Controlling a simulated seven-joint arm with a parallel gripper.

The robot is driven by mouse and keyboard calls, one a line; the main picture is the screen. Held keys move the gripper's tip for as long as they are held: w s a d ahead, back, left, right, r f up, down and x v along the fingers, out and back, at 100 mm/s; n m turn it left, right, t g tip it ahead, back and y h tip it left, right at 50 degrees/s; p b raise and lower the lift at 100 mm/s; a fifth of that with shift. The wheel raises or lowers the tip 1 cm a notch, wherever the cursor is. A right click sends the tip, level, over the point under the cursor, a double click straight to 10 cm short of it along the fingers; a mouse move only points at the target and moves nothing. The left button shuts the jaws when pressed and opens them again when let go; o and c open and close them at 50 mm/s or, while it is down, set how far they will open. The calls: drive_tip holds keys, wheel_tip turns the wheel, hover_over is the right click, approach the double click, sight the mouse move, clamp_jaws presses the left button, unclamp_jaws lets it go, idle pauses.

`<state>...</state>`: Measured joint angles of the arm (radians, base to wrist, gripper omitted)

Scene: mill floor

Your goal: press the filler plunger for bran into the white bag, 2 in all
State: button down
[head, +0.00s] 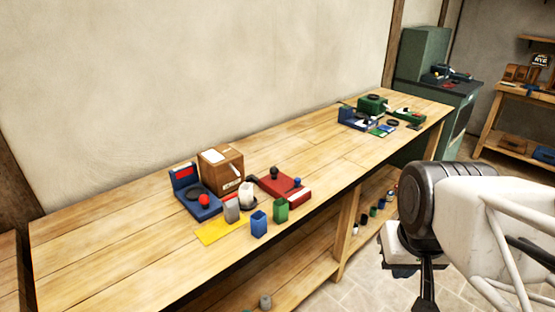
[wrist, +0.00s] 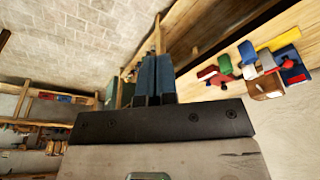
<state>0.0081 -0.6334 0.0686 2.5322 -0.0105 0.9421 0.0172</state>
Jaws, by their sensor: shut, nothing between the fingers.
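A small white object that looks like the white bag (head: 247,194) stands on the bench among several coloured items; it shows small in the wrist view (wrist: 268,63). A brown box with a pale label (head: 222,172) stands behind it. A red device with a dark knob (head: 274,174) lies to its right, and a blue device with a red ball (head: 204,200) to its left. I cannot read which one is the bran filler. My gripper (wrist: 154,62) is shut and empty, away from the bench items; in the head view my arm is at the right, in front of the bench.
Grey (head: 231,210), blue (head: 258,224) and green (head: 281,210) containers stand in front of the bag, near a yellow mat (head: 218,232). More devices (head: 372,105) stand at the bench's far end. The bench's left end and middle are clear. A lower shelf (head: 290,278) runs beneath.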

drive_tip(key=shift+w, duration=0.1)
idle(0.4)
drive_tip(key=w+r+h, duration=0.2)
drive_tip(key=w+r, duration=0.2)
drive_tip(key=w, duration=1.1)
drive_tip(key=n+t+h, duration=0.3)
drive_tip(key=t, duration=0.2)
hover_over(274, 171)
drive_tip(key=w, duration=0.2)
wheel_tip(274, 171, down, 11)
drive_tip(key=shift+s+a+r, duration=0.15)
drive_tip(key=shift+s+a, duration=0.05)
drive_tip(key=shift+a, duration=0.15)
drive_tip(key=shift+f, duration=4.35)
